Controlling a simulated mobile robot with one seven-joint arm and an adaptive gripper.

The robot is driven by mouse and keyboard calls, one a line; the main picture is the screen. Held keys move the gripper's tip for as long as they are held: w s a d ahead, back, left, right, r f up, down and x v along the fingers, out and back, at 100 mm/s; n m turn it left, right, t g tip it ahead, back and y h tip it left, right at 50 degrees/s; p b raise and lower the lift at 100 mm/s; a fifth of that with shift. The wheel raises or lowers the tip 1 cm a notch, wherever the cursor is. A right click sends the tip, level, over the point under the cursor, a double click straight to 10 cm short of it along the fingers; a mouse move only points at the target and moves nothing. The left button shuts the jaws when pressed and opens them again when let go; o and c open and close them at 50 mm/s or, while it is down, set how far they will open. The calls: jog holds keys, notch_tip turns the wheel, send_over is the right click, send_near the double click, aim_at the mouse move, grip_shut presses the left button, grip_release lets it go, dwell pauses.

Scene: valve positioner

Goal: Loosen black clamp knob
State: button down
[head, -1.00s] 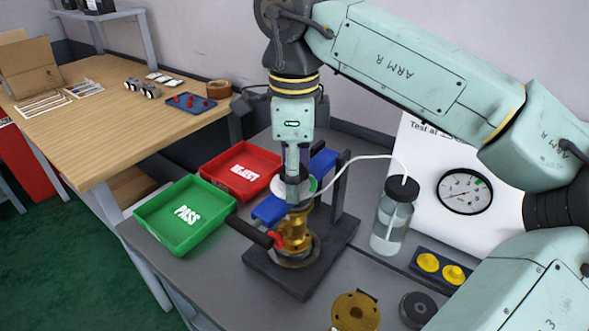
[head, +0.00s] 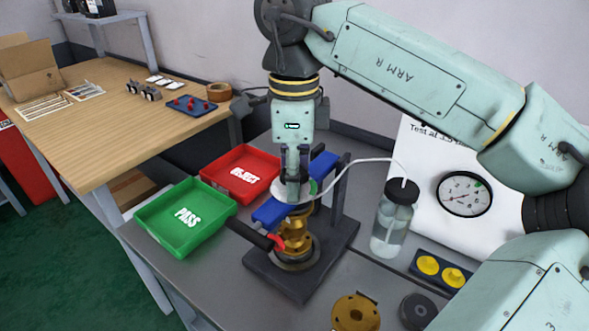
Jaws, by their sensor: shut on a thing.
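My gripper (head: 292,180) points straight down over the test stand and is shut on the black clamp knob (head: 289,191), which is mostly hidden by the fingers. A black lever with a red part (head: 257,234) sticks out to the left of the valve.
A green PASS tray (head: 160,236) and a red REJECT tray (head: 216,172) lie left of the stand. A capped bottle (head: 394,222) with a white hose, a gauge (head: 464,194), a tray of yellow caps (head: 441,269) and a loose brass part (head: 355,312) are on the right.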

jog(key=shift+f, duration=0.3)
jog(key=n+p, duration=0.1)
jog(key=n, duration=0.1)
jog(key=shift+s+r+n, duration=0.1)
jog(key=shift+n, duration=0.3)
jog(key=n, duration=0.3)
jog(key=shift+n, duration=0.3)
jog(key=n+p, duration=0.1)
jog(key=n, duration=0.3)
jog(key=shift+p, duration=0.3)
jog(key=n, duration=0.3)
jog(key=shift+n, duration=0.3)
jog(key=c, duration=1.2)
grip_release()
jog(key=shift+o, duration=0.2)
jog(key=shift+p, duration=0.3)
